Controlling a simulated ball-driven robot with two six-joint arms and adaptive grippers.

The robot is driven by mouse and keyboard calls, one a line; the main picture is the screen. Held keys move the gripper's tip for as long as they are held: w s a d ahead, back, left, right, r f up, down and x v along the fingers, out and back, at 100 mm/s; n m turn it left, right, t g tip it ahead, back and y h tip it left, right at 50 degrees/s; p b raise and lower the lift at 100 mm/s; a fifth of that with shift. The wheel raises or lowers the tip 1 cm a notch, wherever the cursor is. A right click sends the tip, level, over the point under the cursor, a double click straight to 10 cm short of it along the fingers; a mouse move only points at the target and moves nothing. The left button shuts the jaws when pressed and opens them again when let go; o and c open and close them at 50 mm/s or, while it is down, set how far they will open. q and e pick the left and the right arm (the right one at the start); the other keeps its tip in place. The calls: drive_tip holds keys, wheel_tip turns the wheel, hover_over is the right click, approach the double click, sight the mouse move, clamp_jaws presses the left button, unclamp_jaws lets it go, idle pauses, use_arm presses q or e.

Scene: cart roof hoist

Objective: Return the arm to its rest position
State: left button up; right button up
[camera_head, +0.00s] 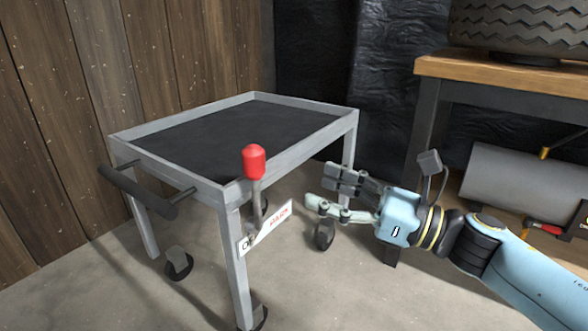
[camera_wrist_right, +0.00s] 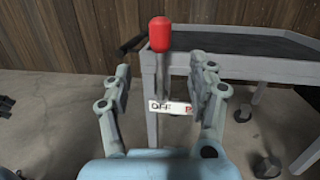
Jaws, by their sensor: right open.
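My right gripper (camera_head: 334,193) is open and empty in the head view, to the right of the cart's near corner and pointing left. Its two fingers also show spread apart in the right wrist view (camera_wrist_right: 163,85). A lever with a red knob (camera_head: 254,161) stands at the cart's near corner, above a white label plate (camera_head: 266,228) marked PARK. In the right wrist view the red knob (camera_wrist_right: 160,34) shows beyond and between the fingers, apart from them.
The grey cart (camera_head: 180,173) has an empty-looking dark top (camera_head: 235,135), a black handle (camera_head: 138,190) on its left and wheels on a concrete floor. A wooden workbench (camera_head: 505,77) with a tyre (camera_head: 520,30) stands at the right. A grey cylinder (camera_head: 510,182) lies beneath it.

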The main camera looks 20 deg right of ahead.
drive_tip(key=s+d+f+n+g+h+p, duration=0.45)
drive_tip(key=s+f+n+h+p, duration=0.2)
drive_tip(key=s+f+n, duration=0.65)
drive_tip(key=s+d+f+n+g+h+p, duration=0.4)
drive_tip(key=s+f+n+h, duration=0.5)
drive_tip(key=s+n, duration=0.6)
use_arm(q)
drive_tip(key=s+a+f+g+p, duration=0.35)
drive_tip(key=s+f+p, duration=0.35)
drive_tip(key=s, duration=0.3)
drive_tip(key=s+a+g+y+p, duration=0.1)
drive_tip(key=s+g+p, duration=0.2)
drive_tip(key=s+p, duration=0.7)
drive_tip(key=s, duration=0.5)
drive_tip(key=shift+s+a+f+n, duration=0.15)
drive_tip(key=shift+s+a+n, duration=0.15)
drive_tip(key=shift+a, duration=0.1)
use_arm(e)
drive_tip(key=s+d+f+g, duration=0.1)
drive_tip(key=s+d+g, duration=0.1)
drive_tip(key=s, duration=0.9)
drive_tip(key=s+d+f+m+g, duration=0.1)
drive_tip(key=s+d+g, duration=0.1)
drive_tip(key=s, duration=0.8)
drive_tip(key=shift+s+f, duration=0.2)
drive_tip(key=shift+s, duration=0.2)
